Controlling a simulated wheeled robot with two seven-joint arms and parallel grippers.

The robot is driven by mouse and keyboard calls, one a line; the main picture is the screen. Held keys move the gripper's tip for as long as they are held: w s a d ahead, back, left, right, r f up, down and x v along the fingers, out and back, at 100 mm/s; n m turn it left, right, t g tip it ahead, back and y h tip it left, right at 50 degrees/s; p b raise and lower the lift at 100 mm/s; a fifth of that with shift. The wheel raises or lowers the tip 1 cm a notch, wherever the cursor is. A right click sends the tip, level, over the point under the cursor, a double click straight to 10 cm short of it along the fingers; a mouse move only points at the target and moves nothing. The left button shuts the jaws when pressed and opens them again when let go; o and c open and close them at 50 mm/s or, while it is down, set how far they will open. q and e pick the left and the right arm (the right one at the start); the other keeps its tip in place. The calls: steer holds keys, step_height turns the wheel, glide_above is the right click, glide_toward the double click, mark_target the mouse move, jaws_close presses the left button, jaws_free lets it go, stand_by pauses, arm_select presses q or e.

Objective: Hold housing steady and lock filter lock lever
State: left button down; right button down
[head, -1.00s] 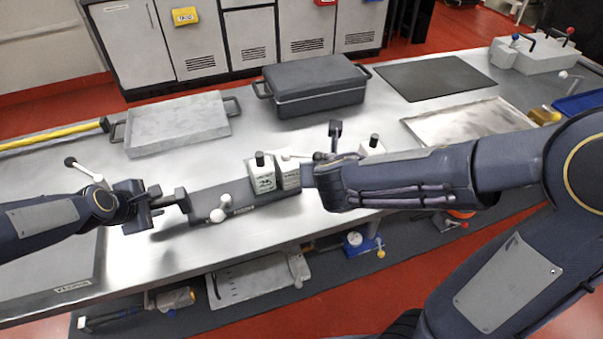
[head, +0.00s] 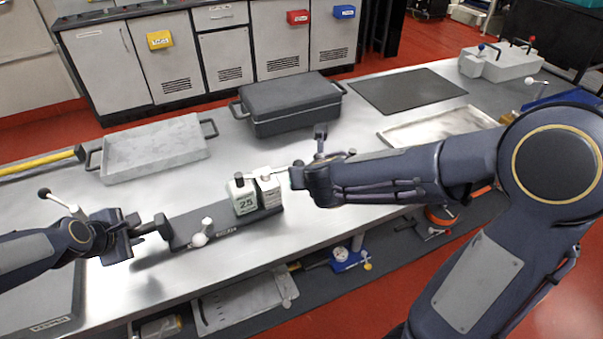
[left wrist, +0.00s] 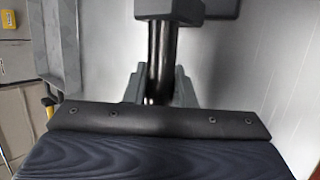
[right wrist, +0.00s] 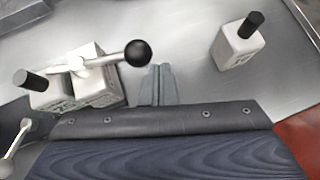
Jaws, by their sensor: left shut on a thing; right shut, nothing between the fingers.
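The housing (head: 218,222) is a long dark grey bar on the steel table, with two white blocks (head: 244,195) at its right end. My left gripper (head: 139,229) is shut on the black handle (left wrist: 160,70) at its left end. A pale lever (right wrist: 104,60) with a black ball knob tops one white block and slants toward my right gripper. My right gripper (right wrist: 158,88) is shut and empty, beside the block and near the knob. In the head view the right gripper hides the knob end.
A separate white block with a black cap (right wrist: 239,44) stands on the table right of my right gripper. A grey tray (head: 155,150), a dark lidded case (head: 290,104) and a black mat (head: 408,90) lie farther back. Bare steel lies between.

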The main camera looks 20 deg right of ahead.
arm_select(q)
steer(key=shift+s+f, duration=0.25)
steer(key=shift+f, duration=0.15)
steer(key=shift+a, duration=0.1)
arm_select(e)
steer(key=s+r, duration=0.5)
steer(key=s, duration=0.6)
steer(key=shift+s+a+r, duration=0.15)
steer(key=shift+s+r, duration=0.1)
steer(key=shift+s, duration=0.15)
arm_select(q)
steer(key=c, duration=1.6)
jaws_free()
steer(key=o, duration=0.5)
steer(key=shift+w, duration=0.2)
steer(key=shift+r, duration=0.2)
arm_select(e)
steer(key=shift+w, duration=0.1)
